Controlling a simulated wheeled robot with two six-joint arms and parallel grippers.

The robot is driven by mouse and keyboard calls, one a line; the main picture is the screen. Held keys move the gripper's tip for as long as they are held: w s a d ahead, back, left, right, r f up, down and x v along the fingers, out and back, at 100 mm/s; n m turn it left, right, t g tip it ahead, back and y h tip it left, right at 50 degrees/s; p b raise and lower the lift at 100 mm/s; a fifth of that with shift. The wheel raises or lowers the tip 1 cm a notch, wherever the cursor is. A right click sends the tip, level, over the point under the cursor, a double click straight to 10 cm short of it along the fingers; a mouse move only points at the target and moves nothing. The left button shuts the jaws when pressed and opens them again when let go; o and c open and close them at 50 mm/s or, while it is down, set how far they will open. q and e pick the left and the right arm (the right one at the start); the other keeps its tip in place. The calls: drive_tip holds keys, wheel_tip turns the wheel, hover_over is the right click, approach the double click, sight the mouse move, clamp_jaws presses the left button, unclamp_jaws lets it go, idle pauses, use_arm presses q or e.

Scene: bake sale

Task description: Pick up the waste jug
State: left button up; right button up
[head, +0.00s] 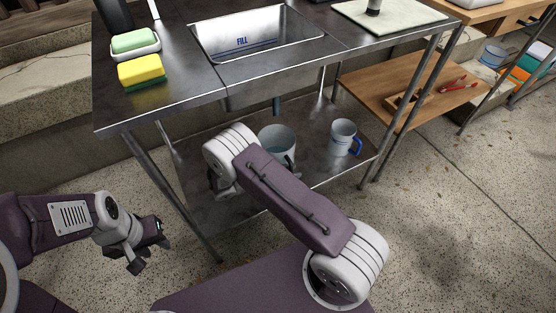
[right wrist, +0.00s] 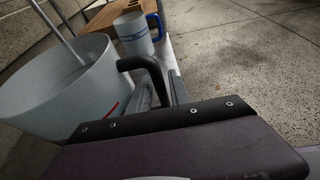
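A large pale jug with a dark handle and a red mark, seemingly the waste jug (right wrist: 62,92), fills the left of the right wrist view. In the head view it shows on the lower shelf, partly behind my right arm (head: 277,138). My right gripper (right wrist: 165,95) is at its dark handle (right wrist: 143,64). Its fingers are mostly hidden, so I cannot tell whether they grip the handle. My left gripper (head: 150,254) is open and empty above the floor at the left, away from the shelf.
A smaller white jug with a blue handle (head: 342,138) stands to the right on the same metal shelf (head: 215,205). Table legs frame the shelf. The speckled floor at the right is clear.

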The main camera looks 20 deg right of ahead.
clamp_jaws()
drive_tip(key=shift+r, duration=0.1)
idle(1.2)
